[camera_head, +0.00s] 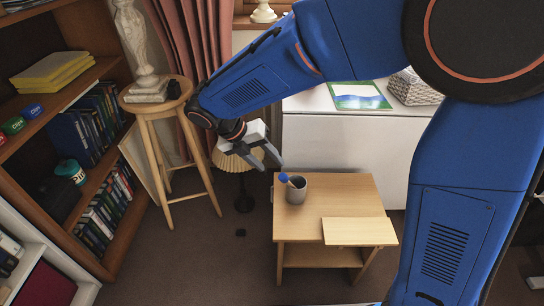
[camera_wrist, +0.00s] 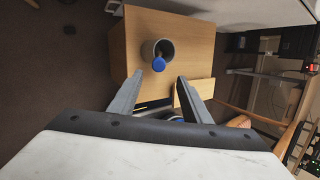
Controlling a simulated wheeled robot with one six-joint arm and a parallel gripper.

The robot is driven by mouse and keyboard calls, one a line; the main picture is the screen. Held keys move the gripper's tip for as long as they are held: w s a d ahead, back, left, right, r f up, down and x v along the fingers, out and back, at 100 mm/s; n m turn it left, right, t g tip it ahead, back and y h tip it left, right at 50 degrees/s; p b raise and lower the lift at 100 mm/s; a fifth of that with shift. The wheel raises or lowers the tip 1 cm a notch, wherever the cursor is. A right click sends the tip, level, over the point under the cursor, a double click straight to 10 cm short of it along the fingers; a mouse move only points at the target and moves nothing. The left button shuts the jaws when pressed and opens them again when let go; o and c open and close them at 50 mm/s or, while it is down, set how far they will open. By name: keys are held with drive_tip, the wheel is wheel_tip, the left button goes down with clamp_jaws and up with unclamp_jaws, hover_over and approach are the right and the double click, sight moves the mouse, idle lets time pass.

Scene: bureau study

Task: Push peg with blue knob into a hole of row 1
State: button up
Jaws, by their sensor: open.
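A peg with a blue knob (camera_head: 284,177) stands tilted in a dark grey cup (camera_head: 297,192) on a small wooden table (camera_head: 350,190). In the wrist view the blue knob (camera_wrist: 159,64) shows at the cup's (camera_wrist: 148,47) rim, close to the left fingertip in the picture. My gripper (camera_head: 271,163) is open and empty, above and a little left of the knob in the head view. A lighter wooden board (camera_head: 359,232) lies at the table's front right corner. I cannot make out holes or rows in it. In the wrist view, a finger partly hides the board.
A round stool (camera_head: 157,95) carrying a statue stands left of the table, with a lamp (camera_head: 240,160) between them. A white cabinet (camera_head: 345,140) stands behind the table. A bookcase fills the left side. Bare floor lies left of the table.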

sight(282, 176)
drive_tip(key=shift+x, duration=5.55)
drive_tip(key=shift+w+a, duration=0.1)
clamp_jaws()
drive_tip(key=v, duration=1.1)
